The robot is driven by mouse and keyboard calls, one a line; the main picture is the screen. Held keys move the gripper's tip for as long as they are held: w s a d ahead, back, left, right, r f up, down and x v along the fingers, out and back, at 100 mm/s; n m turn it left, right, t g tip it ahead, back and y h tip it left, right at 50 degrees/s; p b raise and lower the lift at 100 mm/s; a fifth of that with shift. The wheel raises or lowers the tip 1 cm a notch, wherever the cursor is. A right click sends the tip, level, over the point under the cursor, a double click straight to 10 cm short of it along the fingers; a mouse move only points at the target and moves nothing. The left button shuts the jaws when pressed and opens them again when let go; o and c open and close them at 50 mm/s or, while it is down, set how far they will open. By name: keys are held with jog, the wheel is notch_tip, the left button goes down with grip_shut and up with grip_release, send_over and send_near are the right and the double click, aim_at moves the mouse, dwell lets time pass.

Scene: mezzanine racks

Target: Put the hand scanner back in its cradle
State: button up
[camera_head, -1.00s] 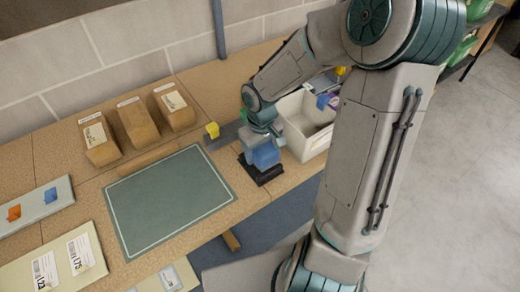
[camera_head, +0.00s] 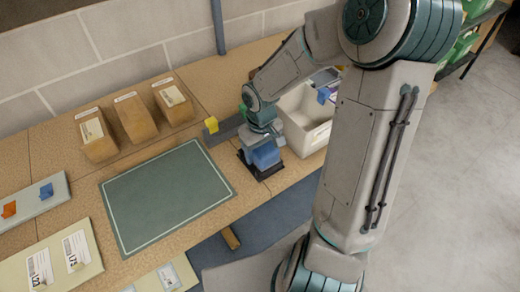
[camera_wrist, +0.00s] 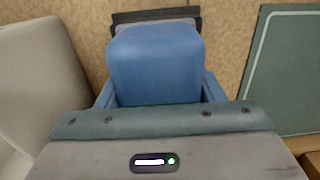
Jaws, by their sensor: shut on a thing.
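The blue hand scanner (camera_wrist: 155,62) fills the middle of the wrist view, between the two fingers of my gripper (camera_wrist: 160,90). My gripper is shut on it. In the head view the scanner (camera_head: 266,155) is at the front edge of the table, under my wrist. The dark cradle (camera_head: 262,172) is directly below the scanner, and its black edge (camera_wrist: 118,22) shows beyond the scanner in the wrist view. The scanner hides most of the cradle, so I cannot tell whether it is seated in it or just above it.
A white bin (camera_head: 305,125) stands close to the right of my gripper. A green mat (camera_head: 165,195) lies to the left, mostly clear. Several brown boxes (camera_head: 136,118) stand behind it.

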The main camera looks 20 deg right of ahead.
dwell(0.3)
jog(key=o, duration=1.2)
jog(key=shift+o, duration=0.2)
notch_tip(320, 180, up, 14)
jog(key=p, duration=0.2)
jog(key=s+r+m+t, duration=0.3)
jog(key=s+r, duration=0.2)
jog(key=s, duration=0.9)
jog(key=shift+a+m, duration=0.15)
jog(key=shift+m, duration=0.15)
